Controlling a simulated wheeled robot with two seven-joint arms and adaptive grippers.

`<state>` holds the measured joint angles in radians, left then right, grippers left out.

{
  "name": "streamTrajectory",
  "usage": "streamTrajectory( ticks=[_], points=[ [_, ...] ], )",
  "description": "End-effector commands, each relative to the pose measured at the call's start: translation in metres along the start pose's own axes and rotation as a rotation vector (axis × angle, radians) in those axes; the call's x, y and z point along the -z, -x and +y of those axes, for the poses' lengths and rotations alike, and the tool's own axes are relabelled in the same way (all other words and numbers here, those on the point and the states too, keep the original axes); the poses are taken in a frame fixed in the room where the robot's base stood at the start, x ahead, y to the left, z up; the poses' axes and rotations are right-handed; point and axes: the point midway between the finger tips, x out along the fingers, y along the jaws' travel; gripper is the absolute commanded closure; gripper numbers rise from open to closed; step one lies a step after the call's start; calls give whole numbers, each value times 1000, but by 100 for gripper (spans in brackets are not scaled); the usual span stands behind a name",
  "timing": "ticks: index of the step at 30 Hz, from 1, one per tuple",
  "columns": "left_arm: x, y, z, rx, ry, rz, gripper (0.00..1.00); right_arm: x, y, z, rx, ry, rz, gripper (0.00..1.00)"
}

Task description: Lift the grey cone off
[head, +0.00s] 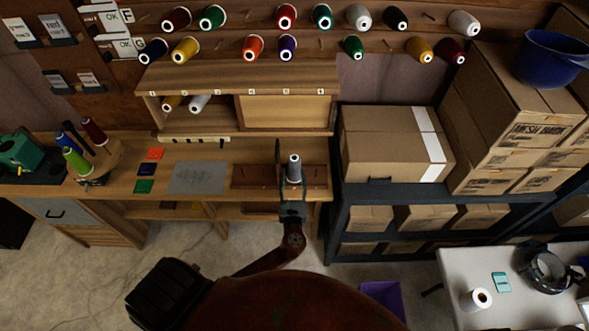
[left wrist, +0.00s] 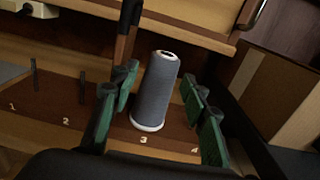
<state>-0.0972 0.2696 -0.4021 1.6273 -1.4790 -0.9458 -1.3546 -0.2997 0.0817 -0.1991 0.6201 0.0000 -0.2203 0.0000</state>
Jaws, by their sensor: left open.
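The grey cone (head: 294,167) stands on a dark brown board at the right end of the wooden workbench. In the left wrist view the grey cone (left wrist: 158,92) has a pale base and a pale rim around its top hole. It stands on the board (left wrist: 75,103) just behind the number 3. My left gripper (head: 292,188) is at the front of the board. In the left wrist view its green-padded fingers (left wrist: 160,112) are open, one on each side of the cone, with gaps visible. My right gripper is not in view.
A dark upright object (head: 278,155) stands close behind the cone. Thread cones hang on wall pegs above a wooden shelf unit (head: 235,80). A dark rack with cardboard boxes (head: 385,145) stands close on the right. A grey mat (head: 198,177) lies left of the board.

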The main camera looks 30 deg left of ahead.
Motion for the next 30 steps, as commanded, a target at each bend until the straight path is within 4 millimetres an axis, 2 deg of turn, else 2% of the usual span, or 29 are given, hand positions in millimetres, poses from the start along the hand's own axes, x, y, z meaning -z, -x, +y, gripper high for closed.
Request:
streamTrajectory(
  ticks=[10, 18, 27, 30],
  points=[
    [-2, -34, -5, 9, -25, -9, 59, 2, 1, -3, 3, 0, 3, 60],
    [-2, -72, -6, 9, -23, -8, 59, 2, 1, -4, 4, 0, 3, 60],
    [-1, -78, -6, 9, -22, -6, 59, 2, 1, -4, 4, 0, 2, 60],
    [-1, -77, -6, 9, -21, -6, 64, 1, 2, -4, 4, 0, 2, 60]
  ],
)
